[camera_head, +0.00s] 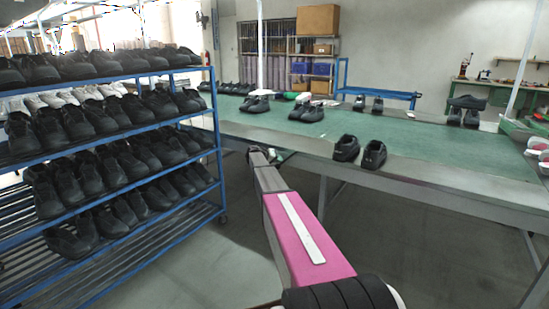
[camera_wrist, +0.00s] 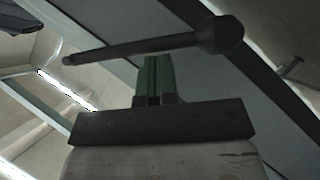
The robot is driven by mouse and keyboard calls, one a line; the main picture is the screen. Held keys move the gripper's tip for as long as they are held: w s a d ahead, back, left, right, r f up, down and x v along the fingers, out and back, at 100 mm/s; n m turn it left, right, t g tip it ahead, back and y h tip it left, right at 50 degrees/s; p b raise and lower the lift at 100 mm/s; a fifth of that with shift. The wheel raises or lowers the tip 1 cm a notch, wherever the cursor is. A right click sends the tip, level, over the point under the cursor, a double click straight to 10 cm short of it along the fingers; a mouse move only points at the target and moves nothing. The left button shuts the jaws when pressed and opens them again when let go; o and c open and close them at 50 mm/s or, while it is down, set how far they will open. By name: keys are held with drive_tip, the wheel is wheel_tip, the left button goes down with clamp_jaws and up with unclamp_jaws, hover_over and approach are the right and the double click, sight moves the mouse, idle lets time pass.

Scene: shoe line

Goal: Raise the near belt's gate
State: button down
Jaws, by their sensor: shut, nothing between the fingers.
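The near belt (camera_head: 440,145) is a long green surface with a grey metal edge, with several black shoes on it. My gripper (camera_head: 281,155) is at the end of my arm, beside this edge, small in the head view. In the wrist view, my gripper's green fingers (camera_wrist: 153,67) are together with nothing between them. A dark rod with a round knob (camera_wrist: 215,35) at one end, perhaps a lever, crosses just at the fingertips. I cannot tell whether they touch it. I cannot make out a gate in the head view.
A blue rack (camera_head: 215,140) full of black shoes stands close on the left. A pair of black shoes (camera_head: 373,155) sits near the belt's front edge, right of my gripper. Table legs (camera_head: 322,197) stand below. The floor in front is clear.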

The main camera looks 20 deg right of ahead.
drive_tip(key=shift+d+f, duration=0.1)
drive_tip(key=shift+f, duration=0.1)
idle(0.4)
drive_tip(key=s+d+f+n+t+h, duration=0.1)
drive_tip(key=s+d+f+n+h, duration=0.2)
drive_tip(key=s+d+n+h, duration=0.5)
drive_tip(key=shift+s+d+f+n+h, duration=0.25)
drive_tip(key=shift+s+n, duration=1.15)
drive_tip(key=shift+n, duration=2)
drive_tip(key=shift+s, duration=0.1)
